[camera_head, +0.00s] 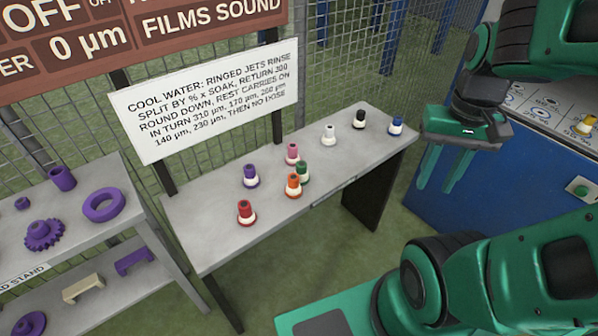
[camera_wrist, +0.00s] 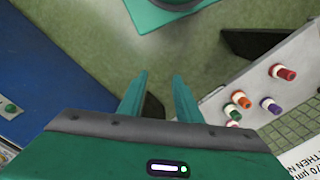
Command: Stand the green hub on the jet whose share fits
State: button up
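The green hub (camera_head: 303,172) stands upright on the grey table, partly hidden behind an orange hub (camera_head: 293,187). It also shows small in the wrist view (camera_wrist: 234,115). My gripper (camera_head: 437,186) points down, open and empty, beyond the table's right end and well apart from the hub. In the wrist view its two fingers (camera_wrist: 158,76) are spread with floor between them. A pale panel (camera_head: 545,108) on the blue cabinet carries small round fittings and an orange-yellow piece (camera_head: 586,125); my arm hides part of it, and I cannot tell which fittings are jets.
Purple, red, pink, white, black and blue hubs also stand on the grey table (camera_head: 340,170). A white sign (camera_head: 210,98) on rinse splits and µm sizes stands behind it. Purple parts lie on a shelf (camera_head: 70,215) at left. The blue cabinet (camera_head: 490,190) stands right.

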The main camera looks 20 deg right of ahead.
jog(key=shift+o, duration=0.5)
jog(key=shift+s+r, duration=0.2)
jog(key=shift+s, duration=0.2)
jog(key=n+t+y, duration=0.3)
jog(key=n+y, duration=0.9)
jog(key=n, duration=0.8)
send_near(301, 170)
jog(key=shift+s+d+f, duration=0.25)
jog(key=shift+d+f, duration=0.05)
jog(key=shift+f, duration=0.25)
jog(key=shift+s+d+f, duration=0.25)
jog(key=shift+d+f, duration=0.05)
jog(key=shift+f, duration=0.2)
jog(key=shift+w+n+t+y, duration=0.3)
jog(key=shift+w+t, duration=0.25)
jog(key=shift+t, duration=0.05)
jog(key=shift+w+a, duration=0.1)
jog(key=shift+a, duration=0.1)
jog(key=x, duration=0.4)
jog(key=shift+w+a, duration=0.1)
jog(key=shift+a, duration=0.05)
jog(key=shift+f+x, duration=0.1)
jog(key=shift+x, duration=1.4)
jog(key=shift+f+x, duration=0.15)
jog(key=shift+x, duration=1.4)
jog(key=shift+w, duration=0.15)
grip_shut()
jog(key=shift+r, duration=0.1)
